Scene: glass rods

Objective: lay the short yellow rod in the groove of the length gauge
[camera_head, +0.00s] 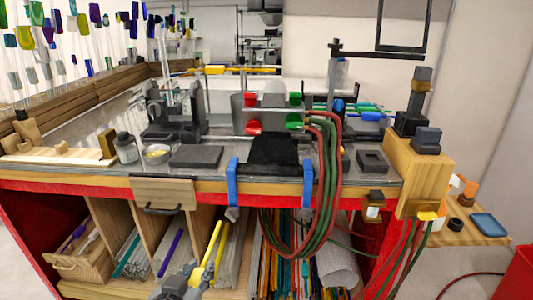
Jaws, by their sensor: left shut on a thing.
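My left gripper (196,279) is at the bottom edge, in front of the open shelves under the bench. It is shut on the yellow rod (211,245), which leans up and slightly right from the fingers. The rod's upper end is below the bench's front edge; its lower end is hard to make out at the gripper. A light wooden piece with an upright block, which looks like the length gauge (62,154), lies at the left front of the bench top. Its groove is too small to make out. My right gripper is not in view.
The bench (110,180) has a wooden front edge with blue clamps (232,183). A jar (126,147), a small dish (157,153) and a dark block (196,156) stand right of the gauge. Red and green hoses (325,190) hang over the front. Shelves below hold coloured rods (290,270).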

